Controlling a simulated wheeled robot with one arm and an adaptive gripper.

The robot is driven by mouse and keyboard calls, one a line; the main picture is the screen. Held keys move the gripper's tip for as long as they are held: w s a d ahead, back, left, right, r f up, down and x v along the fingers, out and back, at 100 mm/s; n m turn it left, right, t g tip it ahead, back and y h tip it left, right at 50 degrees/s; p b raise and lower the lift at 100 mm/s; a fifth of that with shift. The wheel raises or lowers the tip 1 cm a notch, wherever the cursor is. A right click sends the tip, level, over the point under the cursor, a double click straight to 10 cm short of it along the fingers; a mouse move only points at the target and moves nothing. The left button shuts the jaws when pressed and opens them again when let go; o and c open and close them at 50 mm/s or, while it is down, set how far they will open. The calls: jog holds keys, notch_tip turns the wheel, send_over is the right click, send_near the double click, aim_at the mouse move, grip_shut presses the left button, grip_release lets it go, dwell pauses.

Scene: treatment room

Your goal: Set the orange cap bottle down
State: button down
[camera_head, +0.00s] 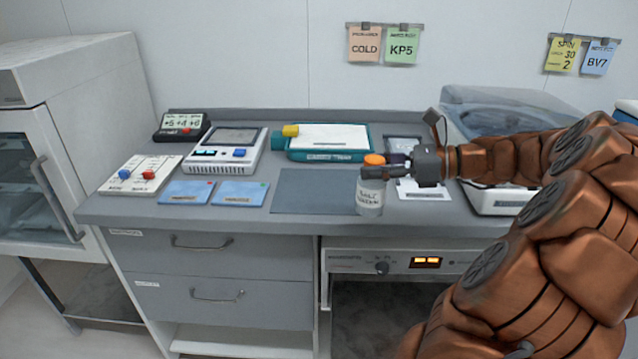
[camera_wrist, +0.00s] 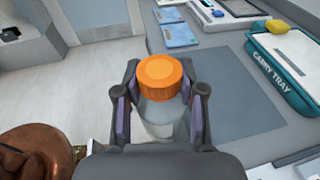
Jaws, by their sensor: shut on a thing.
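The orange cap bottle (camera_head: 370,193) is a clear bottle with a white label and an orange cap. My gripper (camera_head: 393,166) is shut on it from the right in the head view. In the wrist view, the bottle (camera_wrist: 160,95) stands between the two fingers of my gripper (camera_wrist: 160,108), with the orange cap above them. The bottle looks upright, by the right edge of a dark grey mat (camera_head: 310,190) near the counter's front. I cannot tell whether its base touches the surface. The mat also shows in the wrist view (camera_wrist: 232,95).
A teal carry tray (camera_head: 328,156) stands behind the mat. Two blue packets (camera_head: 215,193) lie left of it, with a white device (camera_head: 222,152) behind. A switch panel (camera_head: 140,174) is at far left. A centrifuge-like machine (camera_head: 500,110) stands at right. The mat is bare.

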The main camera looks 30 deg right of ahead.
jog(key=w+f, duration=0.2)
jog(key=w, duration=0.6)
jog(key=w+f, duration=0.3)
jog(key=w, duration=0.6)
jog(key=shift+d+p, duration=0.25)
jog(key=shift+p, duration=0.1)
jog(key=shift+f, duration=0.1)
jog(key=c, duration=0.7)
grip_release()
jog(key=shift+f, duration=0.1)
jog(key=v, duration=1.2)
jog(key=shift+r, duration=0.3)
jog(key=shift+s, duration=0.1)
